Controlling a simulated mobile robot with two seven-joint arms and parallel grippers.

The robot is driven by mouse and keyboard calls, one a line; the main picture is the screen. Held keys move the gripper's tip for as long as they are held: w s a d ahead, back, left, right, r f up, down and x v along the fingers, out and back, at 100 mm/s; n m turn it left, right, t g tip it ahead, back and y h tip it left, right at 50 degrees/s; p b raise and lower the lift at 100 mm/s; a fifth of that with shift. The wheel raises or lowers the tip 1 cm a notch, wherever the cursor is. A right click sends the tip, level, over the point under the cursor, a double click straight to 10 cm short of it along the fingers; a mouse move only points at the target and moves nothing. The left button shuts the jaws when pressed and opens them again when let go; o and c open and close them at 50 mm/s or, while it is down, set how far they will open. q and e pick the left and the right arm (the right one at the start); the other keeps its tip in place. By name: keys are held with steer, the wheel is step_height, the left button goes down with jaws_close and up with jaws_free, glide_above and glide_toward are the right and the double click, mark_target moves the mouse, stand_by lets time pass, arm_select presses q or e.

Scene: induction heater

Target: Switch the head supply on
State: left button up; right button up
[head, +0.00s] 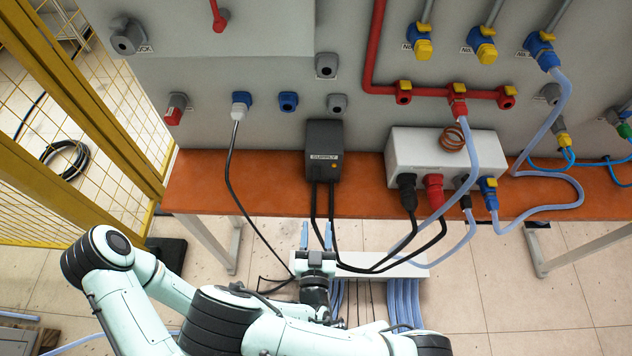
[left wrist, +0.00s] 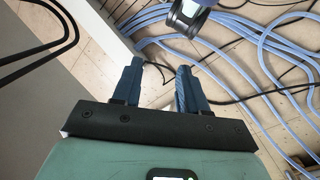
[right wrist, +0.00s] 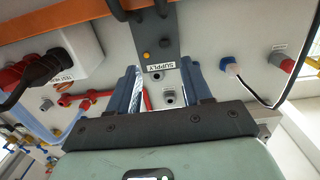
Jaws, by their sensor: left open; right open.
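The dark supply box (head: 324,140), labelled SUPPLY, stands at the back of the orange bench against the grey panel. It has a small orange round part (head: 334,166) on its front.
Two black cables (head: 322,205) hang from the supply box. A white box (head: 440,150) with black, red and blue plugs stands to its right on the bench (head: 260,180). Pale blue hoses run at right. A yellow mesh fence (head: 95,120) stands at left.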

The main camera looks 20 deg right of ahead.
steer(key=r, duration=0.1)
steer(key=b, duration=1.3)
glide_toward(317, 173)
steer(key=shift+t, duration=0.4)
steer(key=w, duration=0.2)
steer(key=w+d+f, duration=0.1)
steer(key=w, duration=0.2)
steer(key=shift+w+d+f, duration=0.3)
steer(key=shift+w+d, duration=0.2)
steer(key=shift+w, duration=0.4)
arm_select(q)
steer(key=s+f, duration=0.3)
steer(key=f, duration=1)
steer(key=shift+s, duration=0.4)
steer(key=shift+f, duration=0.1)
arm_select(e)
jaws_close()
